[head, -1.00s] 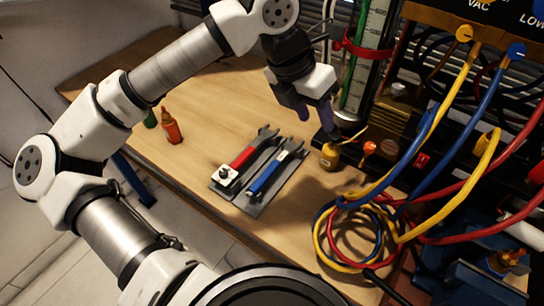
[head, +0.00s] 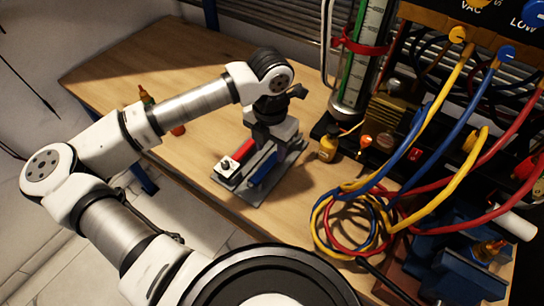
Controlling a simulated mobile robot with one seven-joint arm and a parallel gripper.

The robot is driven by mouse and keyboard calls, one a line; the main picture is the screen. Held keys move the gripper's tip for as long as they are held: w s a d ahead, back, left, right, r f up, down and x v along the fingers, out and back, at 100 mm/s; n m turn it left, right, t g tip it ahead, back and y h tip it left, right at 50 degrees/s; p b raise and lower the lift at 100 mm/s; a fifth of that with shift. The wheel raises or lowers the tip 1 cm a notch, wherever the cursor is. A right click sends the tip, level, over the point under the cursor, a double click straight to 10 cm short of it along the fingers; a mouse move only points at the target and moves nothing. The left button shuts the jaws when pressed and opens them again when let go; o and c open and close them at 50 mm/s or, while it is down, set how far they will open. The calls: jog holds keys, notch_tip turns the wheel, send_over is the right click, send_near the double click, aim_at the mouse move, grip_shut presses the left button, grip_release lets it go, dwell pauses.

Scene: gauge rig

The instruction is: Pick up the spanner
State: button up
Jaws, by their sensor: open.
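A grey holder (head: 222,184) lies on the wooden bench with two long tools side by side in it. One has a red handle (head: 240,153) and the other a blue handle (head: 264,170). I cannot tell for sure which one is the spanner. My gripper (head: 262,150) points down over the far half of the holder, close above the tools. Its fingers are dark and partly lost against the tools. It hides their far ends, and contact cannot be made out. My gripper is open.
A small yellow bottle (head: 328,145) stands right of the holder. Coiled yellow, blue and red hoses (head: 350,228) lie further right, below the gauge panel. An orange bottle (head: 146,96) is partly behind my arm. The far left bench top is clear.

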aim_at(271, 159)
jog(key=shift+f+p, duration=0.5)
jog(key=shift+f, duration=1.4)
grip_shut()
